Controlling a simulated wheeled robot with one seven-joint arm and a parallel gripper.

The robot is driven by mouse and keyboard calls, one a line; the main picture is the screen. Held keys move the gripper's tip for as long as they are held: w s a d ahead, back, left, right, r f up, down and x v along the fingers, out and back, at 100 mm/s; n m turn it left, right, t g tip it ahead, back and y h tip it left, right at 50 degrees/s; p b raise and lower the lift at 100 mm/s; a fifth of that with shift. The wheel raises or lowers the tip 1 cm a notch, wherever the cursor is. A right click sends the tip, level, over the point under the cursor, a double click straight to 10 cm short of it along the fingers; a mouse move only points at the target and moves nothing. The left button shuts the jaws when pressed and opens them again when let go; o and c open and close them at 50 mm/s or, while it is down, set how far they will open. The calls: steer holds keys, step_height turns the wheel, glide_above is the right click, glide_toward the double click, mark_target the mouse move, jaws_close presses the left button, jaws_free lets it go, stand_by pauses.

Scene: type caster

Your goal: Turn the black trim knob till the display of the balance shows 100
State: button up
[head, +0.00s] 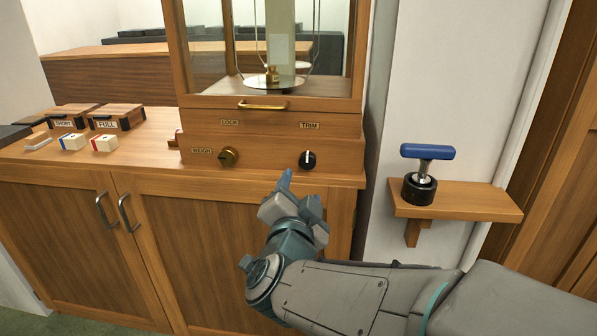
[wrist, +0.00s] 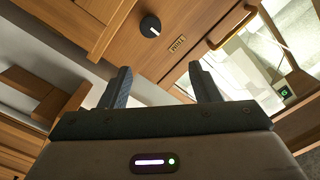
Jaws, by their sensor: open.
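The black trim knob (head: 307,160) is on the front of the wooden balance case (head: 340,150), under the TRIM label; its white mark points roughly up. The knob also shows in the wrist view (wrist: 150,26), beyond my fingertips. My gripper (head: 285,186) is just below and left of the knob in the head view, apart from it. In the wrist view my gripper (wrist: 160,70) has its two fingers spread with nothing between them. A small dark panel with a green lit character (wrist: 285,93) shows at the right of the wrist view, too small to read surely.
A brass handle (head: 263,105) sits above. A blue-handled tool (head: 427,153) stands on a small wall shelf (head: 465,200) at right. Boxes (head: 116,115) and small blocks (head: 104,142) lie on the counter at left.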

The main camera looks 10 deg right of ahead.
mark_target(307, 163)
steer(key=x, duration=0.5)
steer(key=f+b+x, duration=0.1)
steer(key=x, duration=0.3)
steer(key=f+x, duration=0.1)
steer(key=x, duration=0.4)
steer(key=shift+w+f, duration=0.25)
steer(key=shift+w, duration=0.15)
steer(key=c, duration=1)
